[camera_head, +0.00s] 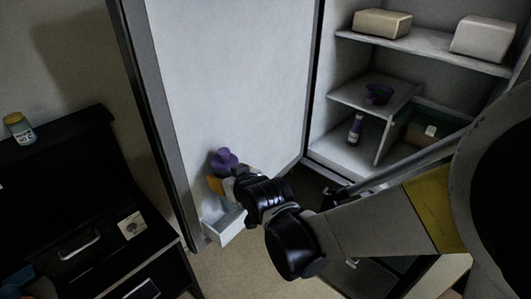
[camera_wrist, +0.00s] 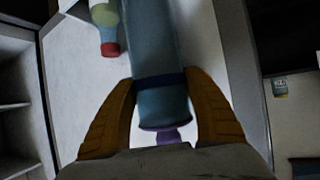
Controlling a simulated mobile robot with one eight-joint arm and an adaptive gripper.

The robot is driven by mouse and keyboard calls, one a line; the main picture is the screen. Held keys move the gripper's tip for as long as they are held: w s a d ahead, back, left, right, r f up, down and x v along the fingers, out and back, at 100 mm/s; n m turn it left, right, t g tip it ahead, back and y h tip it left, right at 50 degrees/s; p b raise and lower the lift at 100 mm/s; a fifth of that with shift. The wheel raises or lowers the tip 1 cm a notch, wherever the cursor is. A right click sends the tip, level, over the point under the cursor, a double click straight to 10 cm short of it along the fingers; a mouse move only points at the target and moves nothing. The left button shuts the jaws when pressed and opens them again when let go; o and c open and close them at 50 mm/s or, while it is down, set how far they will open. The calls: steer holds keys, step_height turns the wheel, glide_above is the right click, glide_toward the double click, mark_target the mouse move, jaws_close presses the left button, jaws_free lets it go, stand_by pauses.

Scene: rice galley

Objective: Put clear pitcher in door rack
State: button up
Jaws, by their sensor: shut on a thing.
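The clear pitcher (camera_wrist: 158,60) is a bluish see-through cylinder with a dark blue band and a purple lid. In the head view only its purple lid (camera_head: 224,158) shows clearly, in front of the open fridge door; its body is largely hidden. My gripper (camera_wrist: 160,112) has its orange fingers shut on the pitcher near the lid end. In the head view my gripper (camera_head: 222,184) is just above the white door rack (camera_head: 222,230), low on the door's inner face. Whether the pitcher's base touches the rack is hidden.
A red-capped bottle (camera_wrist: 107,28) stands beside the pitcher in the wrist view. The fridge shelves (camera_head: 430,50) at right hold two boxes, a purple item (camera_head: 379,93) and a small bottle (camera_head: 355,129). A dark cabinet (camera_head: 75,200) with a jar (camera_head: 19,128) stands at left.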

steer(key=shift+n+g+y, duration=0.3)
steer(key=shift+n+y, duration=0.1)
steer(key=a, duration=0.1)
steer(key=a+r, duration=0.1)
steer(key=s+a+r+p, duration=0.1)
steer(key=a, duration=0.1)
steer(key=shift+r, duration=0.1)
steer(key=shift+d, duration=0.1)
steer(key=shift+f+b, duration=0.45)
steer(key=shift+b, duration=0.05)
step_height(320, 180, down, 11)
steer(key=b, duration=1)
steer(key=shift+f+b, duration=0.1)
steer(key=shift+b, duration=0.2)
steer(key=shift+f+b, duration=0.45)
steer(key=o, duration=1.5)
steer(key=shift+c, duration=0.2)
